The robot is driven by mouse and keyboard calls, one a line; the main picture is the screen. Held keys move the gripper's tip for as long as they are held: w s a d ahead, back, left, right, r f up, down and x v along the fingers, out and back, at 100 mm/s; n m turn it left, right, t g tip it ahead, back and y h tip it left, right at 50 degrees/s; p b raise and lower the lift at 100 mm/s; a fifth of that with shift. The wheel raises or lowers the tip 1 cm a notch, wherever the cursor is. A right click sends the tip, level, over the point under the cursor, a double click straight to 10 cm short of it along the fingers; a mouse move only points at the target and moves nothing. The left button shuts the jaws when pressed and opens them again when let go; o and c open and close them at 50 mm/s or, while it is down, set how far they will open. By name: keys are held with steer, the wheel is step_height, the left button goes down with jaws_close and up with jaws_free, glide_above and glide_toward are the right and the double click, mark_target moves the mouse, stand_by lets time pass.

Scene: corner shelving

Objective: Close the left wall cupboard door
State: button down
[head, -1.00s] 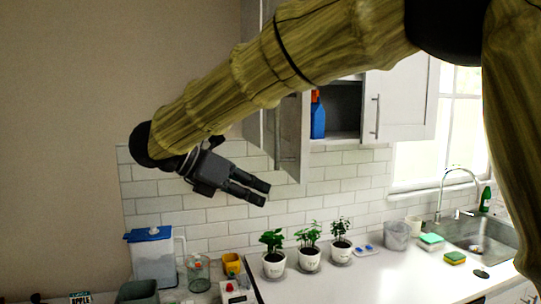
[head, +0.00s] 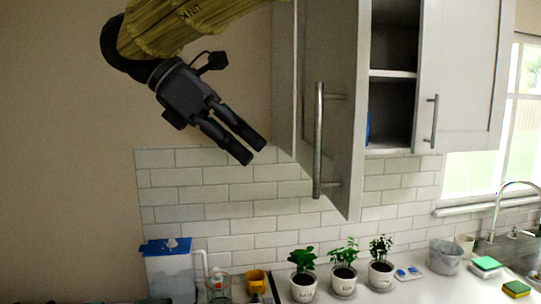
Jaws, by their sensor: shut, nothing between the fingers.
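The left wall cupboard door (head: 342,110) is a light grey panel standing open, swung out towards me. Its long vertical metal handle (head: 318,140) shows on the face turned to the left. The open cupboard interior (head: 392,105) with a shelf shows to the right of this door. My gripper (head: 251,151) is dark, shut and empty. In the picture it is to the left of the door and its handle, with fingers pointing down and right, apart from the handle.
The right cupboard door (head: 465,80) has its own handle, and a window (head: 525,130) is beyond it. Below, the counter holds a blue-lidded container (head: 168,270), potted plants (head: 344,275) and a grey cup (head: 445,257). The wall left of my gripper is bare.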

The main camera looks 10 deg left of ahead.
steer(key=b, duration=0.1)
glide_toward(330, 199)
step_height(330, 199, down, 3)
steer(key=shift+w+d+p, duration=0.2)
steer(key=shift+d+p, duration=0.2)
steer(key=shift+d, duration=0.45)
steer(key=shift+w+d+p, duration=0.2)
steer(key=shift+d+p, duration=0.15)
steer(key=shift+d, duration=0.45)
steer(key=shift+f, duration=0.1)
